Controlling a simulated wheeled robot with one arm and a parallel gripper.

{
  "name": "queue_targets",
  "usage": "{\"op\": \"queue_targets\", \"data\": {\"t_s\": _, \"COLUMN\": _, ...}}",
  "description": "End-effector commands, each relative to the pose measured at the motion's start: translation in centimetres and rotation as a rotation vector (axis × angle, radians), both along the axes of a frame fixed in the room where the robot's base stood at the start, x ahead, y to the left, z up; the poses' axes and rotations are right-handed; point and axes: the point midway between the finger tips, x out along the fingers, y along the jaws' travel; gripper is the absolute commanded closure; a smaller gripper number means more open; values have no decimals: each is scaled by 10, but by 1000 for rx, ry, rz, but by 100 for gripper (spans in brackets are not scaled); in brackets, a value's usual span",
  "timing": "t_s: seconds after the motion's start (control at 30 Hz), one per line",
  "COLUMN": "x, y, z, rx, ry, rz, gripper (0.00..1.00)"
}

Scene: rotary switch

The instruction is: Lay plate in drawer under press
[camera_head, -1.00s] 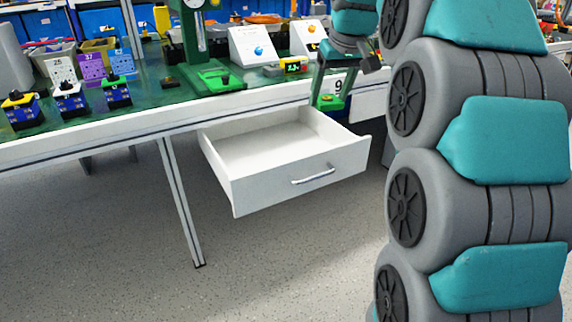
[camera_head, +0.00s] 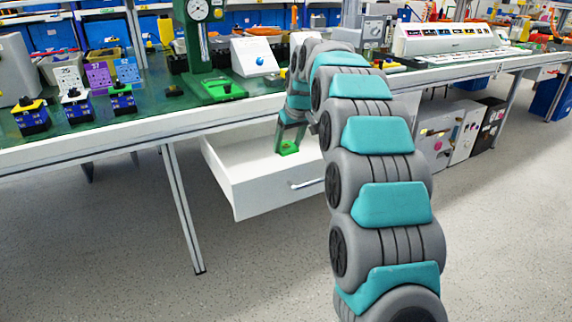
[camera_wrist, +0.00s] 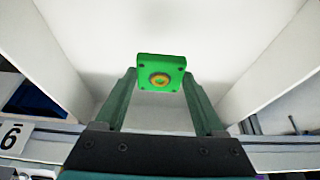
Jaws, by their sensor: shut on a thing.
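The plate (camera_wrist: 161,73) is a small green square with a round orange-brown centre and dark corner holes. My gripper (camera_wrist: 160,82) is shut on it, one finger on each side. In the head view the plate (camera_head: 288,148) is at the lower end of my gripper (camera_head: 287,140), over the inside of the open white drawer (camera_head: 262,190). The wrist view shows white drawer walls on both sides and a bare drawer floor. I cannot tell how far the plate is above the floor. The green press (camera_head: 196,40) with a dial stands on the bench above the drawer.
My arm hides the drawer's right part. The bench edge (camera_head: 130,137) runs above the drawer.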

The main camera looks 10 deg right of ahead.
Motion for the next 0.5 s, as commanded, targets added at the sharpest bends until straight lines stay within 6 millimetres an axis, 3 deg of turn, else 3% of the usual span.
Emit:
{"op": "queue_targets", "data": {"t_s": 0.1, "x": -1, "y": 0, "z": -21, "rx": 0, "ry": 4, "rz": -1, "gripper": 95}}
{"op": "queue_targets", "data": {"t_s": 0.5, "x": 0, "y": 0, "z": -65, "rx": 0, "ry": 2, "rz": -1, "gripper": 95}}
